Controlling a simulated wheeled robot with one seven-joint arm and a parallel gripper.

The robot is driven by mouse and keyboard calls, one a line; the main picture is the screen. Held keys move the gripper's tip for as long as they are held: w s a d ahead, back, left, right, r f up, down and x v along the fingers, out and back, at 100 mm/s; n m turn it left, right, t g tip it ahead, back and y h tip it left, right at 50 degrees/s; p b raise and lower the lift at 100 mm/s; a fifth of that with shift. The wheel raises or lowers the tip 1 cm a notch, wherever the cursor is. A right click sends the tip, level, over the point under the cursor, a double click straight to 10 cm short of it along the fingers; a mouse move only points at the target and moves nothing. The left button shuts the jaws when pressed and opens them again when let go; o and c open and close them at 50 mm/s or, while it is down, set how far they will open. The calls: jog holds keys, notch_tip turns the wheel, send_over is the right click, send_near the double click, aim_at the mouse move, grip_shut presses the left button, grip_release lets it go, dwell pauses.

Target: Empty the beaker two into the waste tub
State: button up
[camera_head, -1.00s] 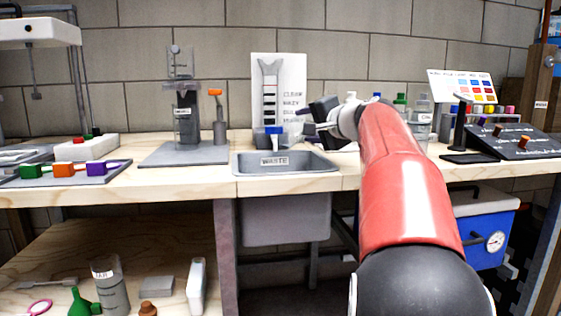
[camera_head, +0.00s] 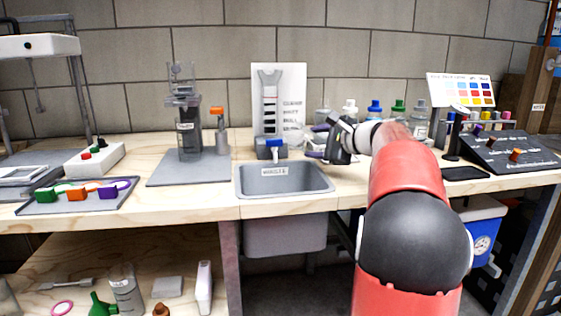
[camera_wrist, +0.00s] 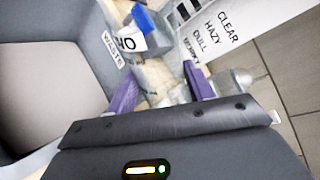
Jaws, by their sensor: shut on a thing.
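My gripper (camera_head: 318,143) is just right of and a little above the back right of the waste tub (camera_head: 300,183). The tub's inside looks empty.
A blue-handled tap (camera_head: 275,146) stands behind the tub, before a clarity chart (camera_head: 292,85). Several capped bottles (camera_head: 374,110) stand behind my arm. A filter stand (camera_head: 188,170) is left of the tub, and a dark sloped rack (camera_head: 497,150) is at right.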

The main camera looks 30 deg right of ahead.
aim_at(323, 143)
jog(key=r+m+y+p, duration=0.1)
jog(key=m+p, duration=0.1)
jog(key=p, duration=0.2)
jog(key=shift+a+r+p, duration=0.1)
jog(key=shift+r+p, duration=0.1)
jog(key=shift+p, duration=0.1)
jog(key=shift+m+p, duration=0.8)
jog(key=shift+p, duration=0.1)
jog(key=shift+w+d+m+y, duration=0.1)
jog(key=shift+d+m+y, duration=0.3)
jog(key=shift+d, duration=0.05)
jog(key=f+m, duration=0.1)
jog(key=d+m+y, duration=0.1)
jog(key=m, duration=0.1)
jog(key=shift+w+d+f, duration=0.3)
jog(key=shift+f, duration=0.1)
jog(key=shift+d+r+m+y, duration=0.2)
jog(key=shift+r+m+y, duration=0.2)
jog(key=shift+m, duration=0.3)
jog(key=shift+r, duration=2.6)
